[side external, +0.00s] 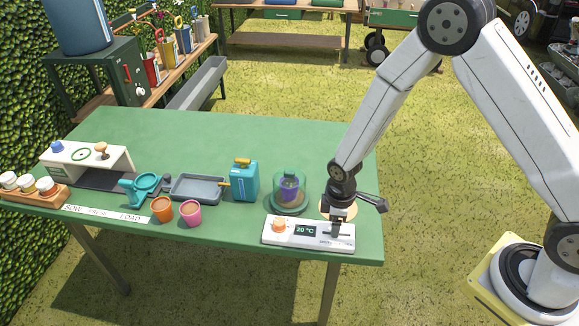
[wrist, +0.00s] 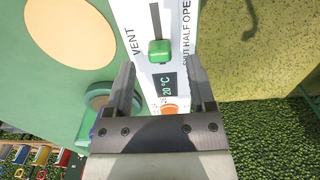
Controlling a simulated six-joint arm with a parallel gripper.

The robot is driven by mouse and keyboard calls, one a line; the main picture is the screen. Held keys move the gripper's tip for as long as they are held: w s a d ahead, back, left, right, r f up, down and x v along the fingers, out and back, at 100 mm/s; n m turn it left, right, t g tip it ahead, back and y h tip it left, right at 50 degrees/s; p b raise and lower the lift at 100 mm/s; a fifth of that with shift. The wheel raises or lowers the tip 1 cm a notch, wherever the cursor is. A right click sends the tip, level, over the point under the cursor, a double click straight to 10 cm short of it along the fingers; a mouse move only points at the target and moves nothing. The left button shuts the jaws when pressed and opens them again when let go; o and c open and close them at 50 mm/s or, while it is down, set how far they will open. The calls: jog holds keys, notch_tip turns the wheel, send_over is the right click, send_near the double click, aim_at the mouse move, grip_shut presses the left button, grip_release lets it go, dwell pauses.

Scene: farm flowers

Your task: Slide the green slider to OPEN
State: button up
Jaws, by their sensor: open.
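The green slider (wrist: 159,50) sits at the lower end of a dark slot in the white control panel (side external: 308,242), in the wrist view. Beside the slot are the words VENT on the left and SHUT, HALF, OPEN on the right; the slider is level with about SHUT. The slot runs upward from it toward OPEN. My gripper (wrist: 161,64) is open, one finger on each side of the slider in the picture; I cannot tell whether they touch it. In the side view my gripper (side external: 337,226) is over the panel's right part and hides the slider.
The panel also has an orange knob (side external: 279,225) and a 20 °C display (side external: 306,231). A green dome with a purple pot (side external: 290,190) stands just behind it. A pale round disc (wrist: 70,38) lies beside the panel. The table (side external: 240,136) is clear at the back.

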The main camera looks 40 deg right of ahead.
jog(key=shift+f, duration=1.25)
grip_shut()
dwell(0.7)
